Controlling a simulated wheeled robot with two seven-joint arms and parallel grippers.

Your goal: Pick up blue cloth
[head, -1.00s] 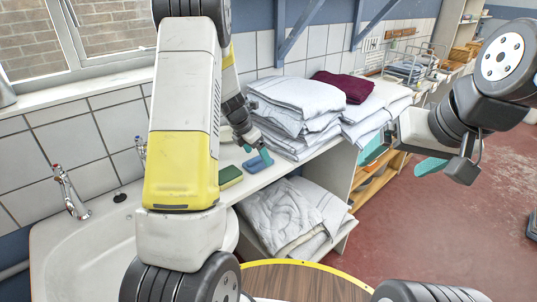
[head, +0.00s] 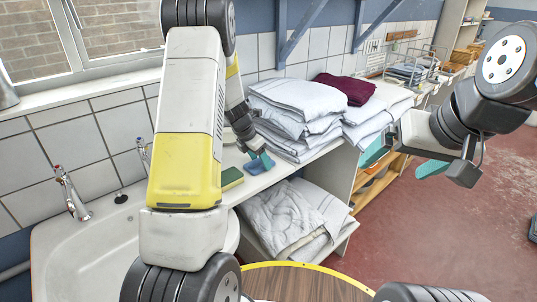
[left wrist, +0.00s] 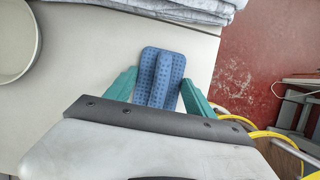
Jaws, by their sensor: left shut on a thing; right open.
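The blue cloth (head: 258,166) lies on the white counter near its front edge, in front of the stacked towels. In the left wrist view the dotted blue cloth (left wrist: 162,78) shows a raised fold running along its middle, between the teal fingers. My left gripper (head: 262,157) points down at the cloth and is shut on it; its fingertips partly hide the cloth in the head view. The cloth appears to be still at counter level. My right gripper (head: 404,160) is open and empty in the air at the right, with its teal fingers apart.
A sink (head: 75,250) with taps is at the left. Folded white towels (head: 298,100) and a dark red cloth (head: 344,87) are stacked behind. More towels (head: 290,215) fill the shelf below.

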